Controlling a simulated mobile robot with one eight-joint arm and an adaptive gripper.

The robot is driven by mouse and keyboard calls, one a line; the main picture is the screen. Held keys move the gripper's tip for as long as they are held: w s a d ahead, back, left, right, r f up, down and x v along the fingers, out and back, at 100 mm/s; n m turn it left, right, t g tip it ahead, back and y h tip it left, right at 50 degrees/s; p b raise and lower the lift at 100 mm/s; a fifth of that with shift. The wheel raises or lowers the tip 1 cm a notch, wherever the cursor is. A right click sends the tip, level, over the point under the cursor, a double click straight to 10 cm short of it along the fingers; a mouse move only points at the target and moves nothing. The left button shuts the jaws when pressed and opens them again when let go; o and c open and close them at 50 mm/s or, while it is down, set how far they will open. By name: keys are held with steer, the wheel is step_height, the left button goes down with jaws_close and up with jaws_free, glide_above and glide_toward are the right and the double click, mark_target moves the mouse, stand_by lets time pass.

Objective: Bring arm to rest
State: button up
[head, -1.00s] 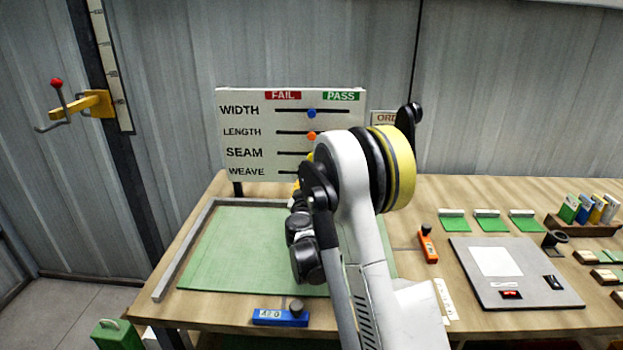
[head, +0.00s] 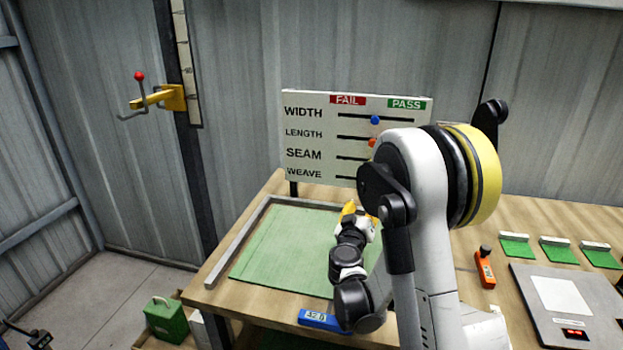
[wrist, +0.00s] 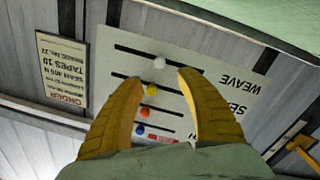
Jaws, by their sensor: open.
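My gripper (wrist: 162,115) is open and empty in the wrist view, its two yellow fingers apart. Between and beyond them is the white board (wrist: 205,70) with slider knobs, which appears tilted in that view. In the head view my gripper (head: 350,209) is small and partly hidden near the green mat, in front of the board (head: 305,140). My arm is folded and covers the board's lower right part. The blue knob (head: 375,120) is on the WIDTH row and an orange knob (head: 373,142) is on the LENGTH row. The SEAM and WEAVE knobs are hidden in the head view.
A yellow wall bracket (head: 160,98) is at left. A green box (head: 166,318) stands low at left. The floor at left is mostly clear.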

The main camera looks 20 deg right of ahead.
steer(key=s+a+r+g+y, duration=0.25)
steer(key=s+a, duration=0.25)
steer(key=s, duration=0.4)
steer(key=s+a+r+g+y, duration=0.25)
steer(key=s+a, duration=0.35)
steer(key=s, duration=0.4)
steer(key=s+a+f+n+g+y, duration=0.1)
steer(key=s+a+y, duration=0.2)
steer(key=s+a, duration=0.2)
steer(key=s+a+f+n+g+y, duration=0.1)
steer(key=s+a+f+y, duration=0.1)
steer(key=s+a, duration=0.3)
steer(key=shift+s+a+f+y, duration=0.25)
steer(key=shift+s+a+y, duration=0.15)
steer(key=shift+s, duration=0.65)
steer(key=shift+d, duration=0.15)
